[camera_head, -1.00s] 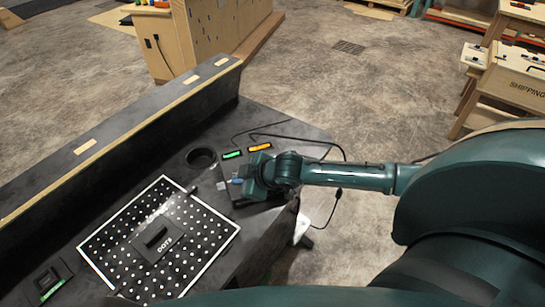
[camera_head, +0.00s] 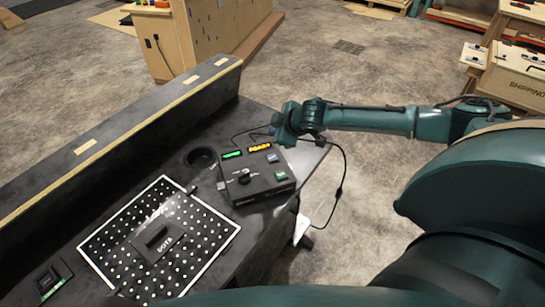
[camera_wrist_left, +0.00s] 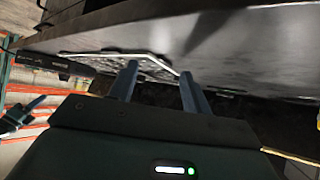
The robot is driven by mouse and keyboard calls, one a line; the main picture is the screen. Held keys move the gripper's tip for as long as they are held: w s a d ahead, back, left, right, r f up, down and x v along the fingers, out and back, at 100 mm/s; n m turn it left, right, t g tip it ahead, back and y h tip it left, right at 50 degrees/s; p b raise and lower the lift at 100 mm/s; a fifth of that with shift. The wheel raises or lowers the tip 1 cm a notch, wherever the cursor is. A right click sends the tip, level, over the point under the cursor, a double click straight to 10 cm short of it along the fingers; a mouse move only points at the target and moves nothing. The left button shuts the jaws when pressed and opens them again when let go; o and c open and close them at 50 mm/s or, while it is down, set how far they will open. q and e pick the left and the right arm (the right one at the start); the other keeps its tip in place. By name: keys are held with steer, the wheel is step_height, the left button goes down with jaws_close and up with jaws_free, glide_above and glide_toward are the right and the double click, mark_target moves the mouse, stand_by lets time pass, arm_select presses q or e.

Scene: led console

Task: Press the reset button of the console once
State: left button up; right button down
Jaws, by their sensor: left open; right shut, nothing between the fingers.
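The console (camera_head: 262,190) is a dark box on the black table in the head view. It has a knob (camera_head: 243,177), a green-lit display (camera_head: 232,154), an orange-lit display (camera_head: 259,147) and small pale buttons on its right side, one near the front (camera_head: 280,176) and one farther back (camera_head: 272,158). The button labels are too small to read. My right gripper (camera_head: 276,127) is shut and empty, above and beyond the console's far right side, apart from the buttons. My left gripper (camera_wrist_left: 159,70) is open and empty near the table edge in the left wrist view; it is hidden in the head view.
A perforated board (camera_head: 213,245) with a white border lies left of the console, bearing a dark block with a handle. A cable (camera_head: 342,180) loops off the table's right edge. A long raised ledge (camera_head: 130,130) bounds the table's far side.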

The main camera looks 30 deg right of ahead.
arm_select(q)
steer(key=shift+w+f+b, duration=0.1)
steer(key=shift+f+b, duration=0.45)
steer(key=shift+b, duration=0.1)
arm_select(e)
glide_above(275, 159)
step_height(275, 159, down, 7)
steer(key=shift+f, duration=0.3)
arm_select(q)
steer(key=shift+w+d+r, duration=0.15)
steer(key=shift+w+r, duration=0.05)
steer(key=shift+r, duration=0.2)
arm_select(e)
steer(key=shift+f, duration=0.2)
arm_select(q)
steer(key=shift+s+f, duration=0.1)
steer(key=shift+s, duration=0.1)
steer(key=shift+s+f, duration=0.15)
steer(key=shift+s, duration=0.05)
stand_by(0.4)
steer(key=shift+b, duration=0.3)
arm_select(e)
steer(key=shift+f, duration=0.4)
arm_select(q)
steer(key=shift+w, duration=0.35)
arm_select(e)
steer(key=shift+f, duration=0.15)
